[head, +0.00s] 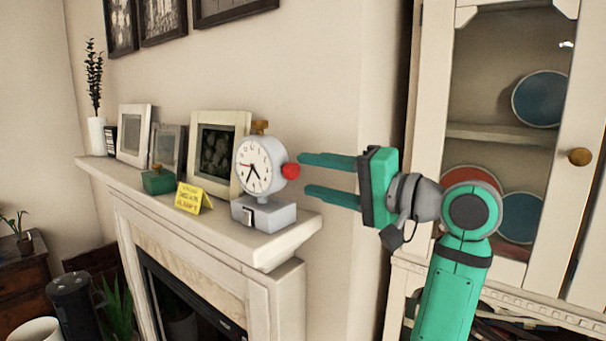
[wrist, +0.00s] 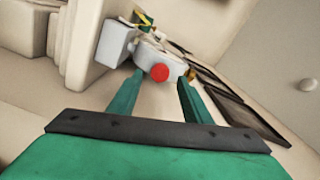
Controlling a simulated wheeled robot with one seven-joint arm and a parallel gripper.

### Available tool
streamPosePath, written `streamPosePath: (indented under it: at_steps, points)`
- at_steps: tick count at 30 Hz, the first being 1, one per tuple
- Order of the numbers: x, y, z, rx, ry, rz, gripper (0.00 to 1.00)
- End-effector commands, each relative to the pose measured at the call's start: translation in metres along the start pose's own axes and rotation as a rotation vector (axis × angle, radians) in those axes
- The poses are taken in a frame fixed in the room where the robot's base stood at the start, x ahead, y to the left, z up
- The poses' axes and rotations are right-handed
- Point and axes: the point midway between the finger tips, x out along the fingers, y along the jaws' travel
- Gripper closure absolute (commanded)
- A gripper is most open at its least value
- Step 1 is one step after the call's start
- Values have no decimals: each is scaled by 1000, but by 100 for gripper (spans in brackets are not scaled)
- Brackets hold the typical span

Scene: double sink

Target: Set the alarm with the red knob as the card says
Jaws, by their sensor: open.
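The alarm clock (head: 256,165) stands on a grey base (head: 263,214) at the near end of the mantel shelf. Its white face has dark hands and a red hand. The red knob (head: 291,171) sticks out of its right side; it also shows in the wrist view (wrist: 159,73). A brass piece (head: 260,127) tops the clock. The yellow card (head: 194,198) stands left of the clock; its writing is too small to read. My green gripper (head: 302,175) is open, its fingertips just right of the knob, one higher and one lower. In the wrist view the knob lies between and beyond the fingertips.
The mantel shelf (head: 285,236) also holds a green box (head: 158,181), several picture frames and a white vase (head: 96,136). A cabinet with glass doors (head: 500,70) stands at the right. The wall behind the gripper is bare.

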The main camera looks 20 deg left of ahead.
Motion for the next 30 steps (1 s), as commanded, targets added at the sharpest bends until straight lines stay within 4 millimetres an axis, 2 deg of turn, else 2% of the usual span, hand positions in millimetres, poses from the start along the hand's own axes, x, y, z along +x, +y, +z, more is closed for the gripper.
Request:
streamPosePath:
  at_steps: [1,6,12,26,30]
  points:
    - [-11,0,-1,0,4,1,55]
    - [-41,1,-1,-1,2,1,55]
    - [-63,0,0,0,1,1,55]
    - [-68,2,0,-1,3,0,55]
    - [-64,19,-5,-16,43,-21,55]
